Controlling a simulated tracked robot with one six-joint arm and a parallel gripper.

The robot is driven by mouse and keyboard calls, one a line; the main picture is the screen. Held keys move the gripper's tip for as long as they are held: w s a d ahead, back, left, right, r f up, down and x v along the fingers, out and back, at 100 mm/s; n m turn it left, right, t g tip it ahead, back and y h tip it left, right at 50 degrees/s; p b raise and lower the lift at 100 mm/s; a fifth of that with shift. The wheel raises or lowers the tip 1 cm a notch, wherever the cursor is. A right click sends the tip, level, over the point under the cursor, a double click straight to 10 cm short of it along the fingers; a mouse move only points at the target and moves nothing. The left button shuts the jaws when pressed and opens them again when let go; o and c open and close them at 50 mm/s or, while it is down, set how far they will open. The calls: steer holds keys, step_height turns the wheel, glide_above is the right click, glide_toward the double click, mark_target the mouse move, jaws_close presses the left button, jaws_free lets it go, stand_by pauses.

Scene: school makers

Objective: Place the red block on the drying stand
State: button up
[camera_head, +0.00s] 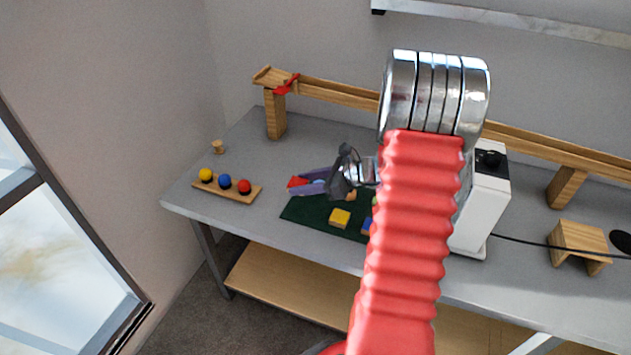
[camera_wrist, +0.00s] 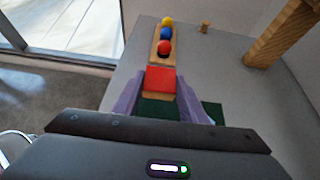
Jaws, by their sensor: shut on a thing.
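The red block (camera_wrist: 160,79) sits between the purple fingers of my gripper (camera_wrist: 160,92) in the wrist view, and the gripper is shut on it. In the head view the red block (camera_head: 297,182) shows at the tip of my gripper (camera_head: 305,183), over the left end of the green mat and the grey bench. Its exact height above the bench is hard to tell. A small wooden stand (camera_head: 578,237) with a raised top and legs is on the bench at the far right, apart from my gripper; it looks like the drying stand. Its top looks empty.
A wooden rack (camera_head: 228,190) with yellow, blue and red balls is at the left. The green mat (camera_head: 300,209) holds a yellow block (camera_head: 340,218) and a partly hidden blue one. A white machine (camera_head: 486,205), a cable and a long wooden track (camera_head: 340,93) lie toward the right and back.

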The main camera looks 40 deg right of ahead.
steer(key=w+a+f, duration=0.1)
steer(key=a, duration=0.3)
steer(key=w+a+f+n+g+y, duration=0.1)
steer(key=a, duration=0.3)
steer(key=w+a+f+n+y, duration=0.1)
steer(key=a, duration=0.2)
steer(key=shift+a+f, duration=0.2)
steer(key=shift+a, duration=0.2)
steer(key=a+f+n+g+y, duration=0.1)
steer(key=a+f, duration=0.3)
steer(key=a, duration=1)
steer(key=shift+n+g+y, duration=0.3)
steer(key=shift+n+g, duration=0.4)
steer(key=shift+n, duration=0.1)
steer(key=shift+d, duration=0.15)
